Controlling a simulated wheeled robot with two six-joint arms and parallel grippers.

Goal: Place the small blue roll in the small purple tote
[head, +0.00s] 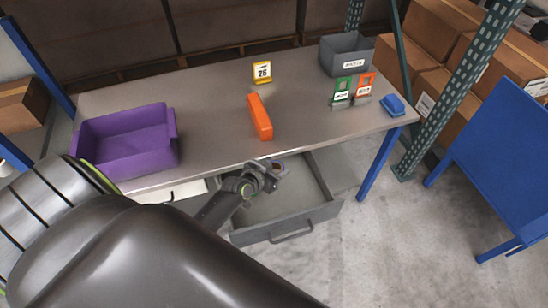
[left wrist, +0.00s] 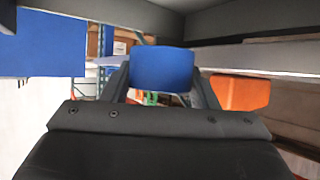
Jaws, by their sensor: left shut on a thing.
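My left gripper (head: 268,178) is over the open grey drawer at the table's front edge. In the left wrist view it is shut on the small blue roll (left wrist: 162,69), which sits between the two fingertips. In the head view the roll is too small and too covered by the fingers to make out clearly. The purple tote (head: 126,143) stands on the left end of the table, to the left of the gripper; its visible inside looks empty. My right gripper is not in view.
The open drawer (head: 286,232) juts out below the table (head: 210,104). An orange block (head: 260,117), a yellow number sign (head: 262,72), a grey bin (head: 346,55), green and orange tagged items and a blue object (head: 395,105) stand on top. The tabletop between tote and orange block is clear.

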